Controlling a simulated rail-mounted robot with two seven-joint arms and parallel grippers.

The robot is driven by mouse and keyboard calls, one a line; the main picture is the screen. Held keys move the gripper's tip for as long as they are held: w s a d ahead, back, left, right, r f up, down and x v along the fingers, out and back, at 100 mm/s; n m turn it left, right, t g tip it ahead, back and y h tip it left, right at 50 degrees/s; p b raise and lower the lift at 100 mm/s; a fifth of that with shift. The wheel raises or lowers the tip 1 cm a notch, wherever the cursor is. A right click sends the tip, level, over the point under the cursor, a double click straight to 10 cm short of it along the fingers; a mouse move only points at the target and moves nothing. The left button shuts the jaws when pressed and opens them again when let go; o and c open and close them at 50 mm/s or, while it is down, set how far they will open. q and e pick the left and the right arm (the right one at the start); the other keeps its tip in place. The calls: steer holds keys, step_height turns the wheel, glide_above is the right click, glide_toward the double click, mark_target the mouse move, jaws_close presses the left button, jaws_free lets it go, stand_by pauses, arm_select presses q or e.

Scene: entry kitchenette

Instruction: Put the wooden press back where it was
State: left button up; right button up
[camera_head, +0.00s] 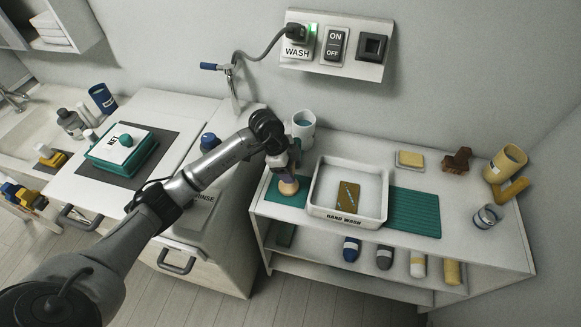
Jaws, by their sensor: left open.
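A round, light-wood piece, which looks like the wooden press (289,187), stands on a small teal mat (298,200) at the left end of the white counter. My left gripper (292,172) points down directly over it, with the jaws open at its top. The gripper and wrist hide the upper part of the press, and I cannot tell whether the fingers touch it. My right gripper is not in view.
The white HAND WASH basin (378,209) stands just right of the press. A white cup (303,122) is close behind my gripper. A ribbed teal mat (414,213), a dark brown block (457,160) and a tan mug (503,164) are further right. Bottles sit on the shelf below.

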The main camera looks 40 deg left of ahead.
arm_select(q)
steer(key=v, duration=1.2)
steer(key=shift+r, duration=0.2)
steer(key=shift+d, duration=0.1)
stand_by(0.6)
